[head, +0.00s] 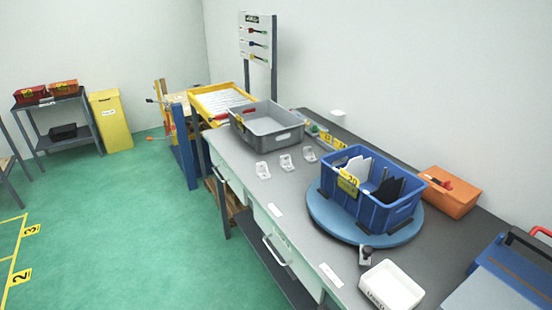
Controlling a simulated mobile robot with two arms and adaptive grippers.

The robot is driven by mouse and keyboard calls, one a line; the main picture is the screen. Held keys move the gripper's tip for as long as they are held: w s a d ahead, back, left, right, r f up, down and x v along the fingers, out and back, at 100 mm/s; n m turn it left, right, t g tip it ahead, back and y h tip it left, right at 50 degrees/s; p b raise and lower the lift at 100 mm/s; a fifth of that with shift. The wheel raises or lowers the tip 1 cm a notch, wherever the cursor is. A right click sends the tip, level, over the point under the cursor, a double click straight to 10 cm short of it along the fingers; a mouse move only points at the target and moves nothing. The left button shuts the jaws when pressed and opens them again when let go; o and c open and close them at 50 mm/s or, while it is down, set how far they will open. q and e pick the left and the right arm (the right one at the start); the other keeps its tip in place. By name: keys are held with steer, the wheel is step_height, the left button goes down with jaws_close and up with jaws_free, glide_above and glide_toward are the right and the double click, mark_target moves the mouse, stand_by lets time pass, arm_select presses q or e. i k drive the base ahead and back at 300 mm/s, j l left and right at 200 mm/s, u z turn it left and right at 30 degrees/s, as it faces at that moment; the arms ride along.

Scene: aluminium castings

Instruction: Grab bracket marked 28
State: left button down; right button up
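Three small pale castings stand in a row on the grey workbench, in front of the grey tray: a left one (262,171), a middle one (286,163) and a right one (309,155). They look like brackets, but any number on them is too small to read. Another small pale part with a dark top (365,256) stands at the front edge of the blue turntable. I cannot read a 28 on anything. Neither of my grippers is in view.
A blue crate (345,189) with a yellow label and upright dividers stands on the blue turntable (322,216). Around are a grey tray (262,134), white box (386,296), orange box (455,204) and blue case (520,268). The workbench (250,190) has bare room left of the turntable.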

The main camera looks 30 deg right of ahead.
mark_target(308, 155)
steer(key=i+j+z, duration=0.2)
steer(key=i, duration=0.45)
steer(key=i+z, duration=0.25)
steer(key=i, duration=0.45)
steer(key=i+l+z, duration=0.1)
steer(key=i+z, duration=0.15)
steer(key=z, duration=0.2)
steer(key=i+z, duration=0.2)
steer(key=z, duration=0.25)
